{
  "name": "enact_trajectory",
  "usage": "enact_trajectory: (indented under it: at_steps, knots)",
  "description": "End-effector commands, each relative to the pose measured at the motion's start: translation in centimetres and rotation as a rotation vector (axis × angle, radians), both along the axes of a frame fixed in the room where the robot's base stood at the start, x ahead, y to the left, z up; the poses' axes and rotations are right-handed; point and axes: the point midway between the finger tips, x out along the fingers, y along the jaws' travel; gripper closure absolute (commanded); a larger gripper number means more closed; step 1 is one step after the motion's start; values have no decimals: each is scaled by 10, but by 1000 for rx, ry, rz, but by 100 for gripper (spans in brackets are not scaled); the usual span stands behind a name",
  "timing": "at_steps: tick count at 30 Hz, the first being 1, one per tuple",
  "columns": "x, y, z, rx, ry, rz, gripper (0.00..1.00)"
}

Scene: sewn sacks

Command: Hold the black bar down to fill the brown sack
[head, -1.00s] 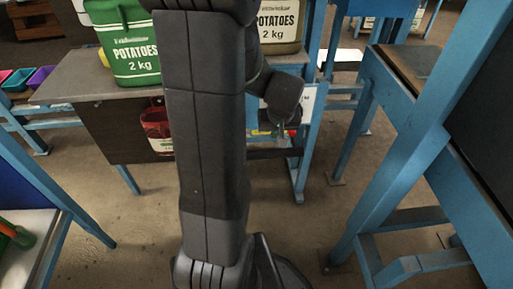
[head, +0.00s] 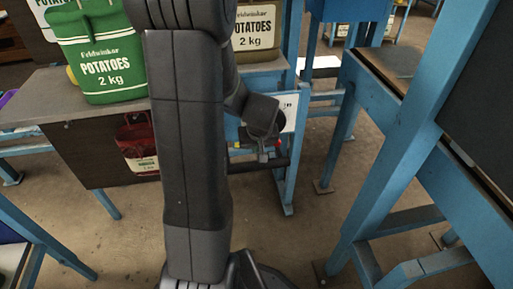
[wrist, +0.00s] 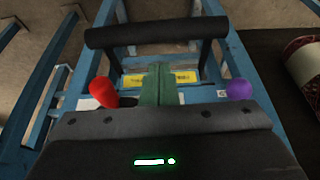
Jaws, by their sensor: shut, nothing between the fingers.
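In the head view my gripper (head: 267,152) is small and partly hidden by my arm, just above the bar. The brown sack (head: 254,34), a tan one marked POTATOES 2 kg, stands upright on the bench, its left side hidden by my arm.
A green sack (head: 90,60) stands on the bench (head: 45,92). A red sack (head: 138,148) is below the bench top. A red knob (wrist: 104,91) and a purple knob (wrist: 239,89) flank my fingers. Blue table legs (head: 405,150) stand close on the right.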

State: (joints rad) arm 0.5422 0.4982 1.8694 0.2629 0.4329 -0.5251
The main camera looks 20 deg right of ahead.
Motion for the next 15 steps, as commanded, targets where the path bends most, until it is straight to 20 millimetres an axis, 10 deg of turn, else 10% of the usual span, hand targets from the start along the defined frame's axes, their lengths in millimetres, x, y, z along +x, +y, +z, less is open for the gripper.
enact_trajectory:
  at_steps: [15]
  knots:
    - [27, -6, -90, 1, 1, 1, 100]
